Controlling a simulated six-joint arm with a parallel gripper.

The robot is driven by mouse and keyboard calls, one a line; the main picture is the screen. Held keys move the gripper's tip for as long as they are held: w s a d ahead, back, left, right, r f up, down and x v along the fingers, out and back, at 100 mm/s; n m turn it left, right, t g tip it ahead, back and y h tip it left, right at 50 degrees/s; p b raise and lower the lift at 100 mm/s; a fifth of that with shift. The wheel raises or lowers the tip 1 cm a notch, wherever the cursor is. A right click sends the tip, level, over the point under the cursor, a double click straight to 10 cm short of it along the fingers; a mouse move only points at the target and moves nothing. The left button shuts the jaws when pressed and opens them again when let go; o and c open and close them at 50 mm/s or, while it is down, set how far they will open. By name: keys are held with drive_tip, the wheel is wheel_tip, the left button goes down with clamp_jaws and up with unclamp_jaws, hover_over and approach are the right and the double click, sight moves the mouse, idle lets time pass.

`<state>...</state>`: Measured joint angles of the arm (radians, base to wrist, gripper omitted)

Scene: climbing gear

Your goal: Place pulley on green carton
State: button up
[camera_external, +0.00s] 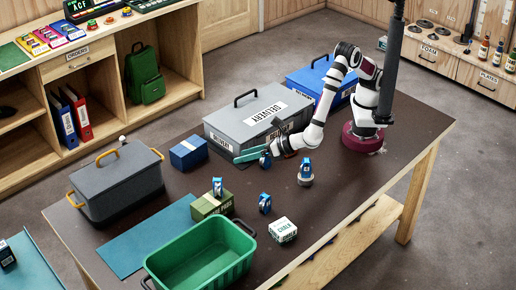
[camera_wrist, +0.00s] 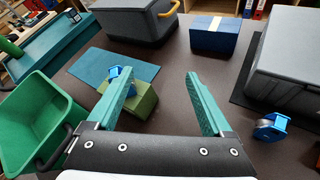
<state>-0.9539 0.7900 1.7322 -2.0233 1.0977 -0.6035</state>
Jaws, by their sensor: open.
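The green carton (camera_external: 212,206) stands on the table with a small blue pulley (camera_external: 217,186) on its top. In the wrist view the carton (camera_wrist: 146,103) and the blue pulley on it (camera_wrist: 121,80) lie beyond my left finger, which covers part of them. My gripper (camera_external: 248,155) is open, with teal fingers wide apart; the wrist view shows nothing between them (camera_wrist: 160,76). It is apart from the carton, up and to its right in the outside view. Other blue pulley-like pieces stand at the carton's right (camera_external: 265,203), by the grey box (camera_external: 265,161) and on a round base (camera_external: 305,170).
A grey delivery box (camera_external: 240,115), a blue box (camera_external: 188,153), a lidded grey bin (camera_external: 115,180), a green crate (camera_external: 195,262) and a white chalk box (camera_external: 282,229) surround the carton. A flat teal mat (camera_external: 145,240) lies at the left.

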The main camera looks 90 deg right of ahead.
drive_tip(key=s+d+r+m+g+h, duration=0.25)
drive_tip(key=d+m, duration=0.45)
drive_tip(key=d, duration=0.5)
drive_tip(key=s+d+r+m+g+h, duration=0.1)
drive_tip(key=d+r+m+g+h, duration=0.4)
drive_tip(key=d, duration=0.6)
drive_tip(key=s+d+m+g+y, duration=0.2)
drive_tip(key=s+d+m+g, duration=0.1)
drive_tip(key=s+d+m, duration=0.6)
drive_tip(key=s+a+m+g+y, duration=0.3)
drive_tip(key=s+m+y, duration=0.5)
drive_tip(key=s+m, duration=0.7)
drive_tip(key=s, duration=0.4)
drive_tip(key=shift+s+a+f+y, duration=0.15)
drive_tip(key=shift+s+f+y, duration=0.1)
drive_tip(key=shift+y, duration=0.1)
